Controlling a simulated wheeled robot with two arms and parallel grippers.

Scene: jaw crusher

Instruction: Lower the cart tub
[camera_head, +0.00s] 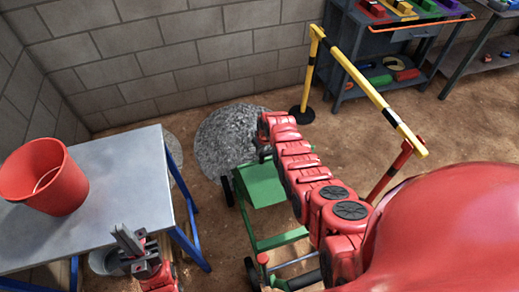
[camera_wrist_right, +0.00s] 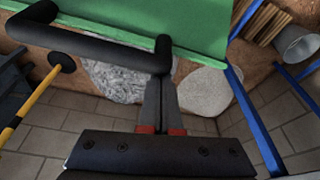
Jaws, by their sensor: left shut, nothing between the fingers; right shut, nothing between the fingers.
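The green cart tub (camera_head: 262,185) stands in the middle of the head view, partly hidden behind my right arm. In the right wrist view its green side (camera_wrist_right: 200,22) fills the top. A bent black handle bar (camera_wrist_right: 95,42) runs in front of it. My right gripper (camera_wrist_right: 163,90) is shut and empty, with its fingertips close to the lower end of the bar; I cannot tell whether they touch. In the head view my right gripper is mostly hidden by my arm. My left gripper (camera_head: 127,240) is shut and empty beside the table's front right corner, away from the cart.
A metal table (camera_head: 110,190) with a red bucket (camera_head: 45,177) stands left of the cart. A gravel pile (camera_head: 228,135) lies behind the cart. A yellow barrier bar (camera_head: 360,80) and a tool bench (camera_head: 385,40) are at the back right.

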